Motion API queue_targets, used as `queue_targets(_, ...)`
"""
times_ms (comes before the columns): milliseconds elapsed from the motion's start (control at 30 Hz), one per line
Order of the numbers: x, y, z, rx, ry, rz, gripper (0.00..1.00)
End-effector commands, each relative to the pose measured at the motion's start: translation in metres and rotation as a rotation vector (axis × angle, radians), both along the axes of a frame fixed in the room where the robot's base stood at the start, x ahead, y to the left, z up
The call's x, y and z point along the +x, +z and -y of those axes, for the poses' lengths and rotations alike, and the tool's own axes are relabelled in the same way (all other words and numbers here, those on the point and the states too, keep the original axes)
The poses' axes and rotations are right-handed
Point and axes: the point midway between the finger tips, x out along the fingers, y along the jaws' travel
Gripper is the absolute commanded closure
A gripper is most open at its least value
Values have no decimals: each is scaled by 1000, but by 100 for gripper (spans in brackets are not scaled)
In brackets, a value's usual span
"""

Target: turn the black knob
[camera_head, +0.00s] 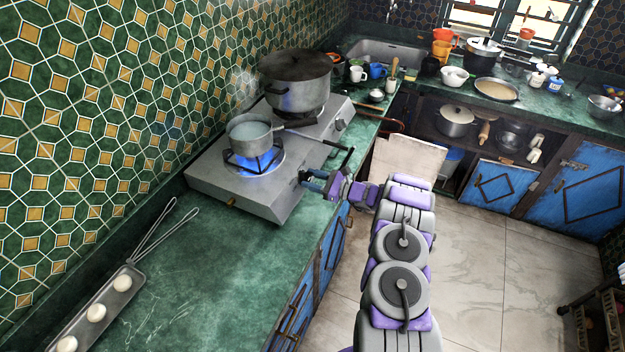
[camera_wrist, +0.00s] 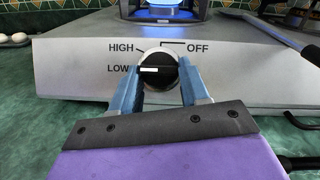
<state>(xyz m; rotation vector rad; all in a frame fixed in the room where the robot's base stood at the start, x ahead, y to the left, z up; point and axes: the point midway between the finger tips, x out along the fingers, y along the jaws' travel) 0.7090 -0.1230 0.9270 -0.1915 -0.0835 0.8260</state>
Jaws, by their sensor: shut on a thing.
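The black knob (camera_wrist: 158,71) is on the front face of the gas hotplate (camera_wrist: 85,68), in the middle of the wrist view. Its white mark lies level and points left, at the LOW label. HIGH is printed above LOW, and OFF is at the upper right. My gripper (camera_wrist: 160,85) is shut on the knob, with one blue finger on each side of it. In the head view my gripper (camera_head: 314,181) is at the hotplate's (camera_head: 225,180) front, and it hides the knob. A blue flame (camera_head: 254,160) burns under a small saucepan (camera_head: 249,132).
A large lidded pot (camera_head: 297,88) stands on the rear burner. The saucepan's handle (camera_head: 300,123) points right. A pan with white pieces (camera_head: 96,313) lies at the lower left of the green counter (camera_head: 190,290). Open tiled floor (camera_head: 500,260) is at the right.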

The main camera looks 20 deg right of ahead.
Motion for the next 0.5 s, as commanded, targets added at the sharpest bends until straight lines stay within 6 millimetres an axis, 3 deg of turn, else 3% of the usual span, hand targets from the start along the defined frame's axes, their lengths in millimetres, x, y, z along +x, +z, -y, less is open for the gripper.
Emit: queue_targets(500,0,1,-1,71,-65,-69,85)
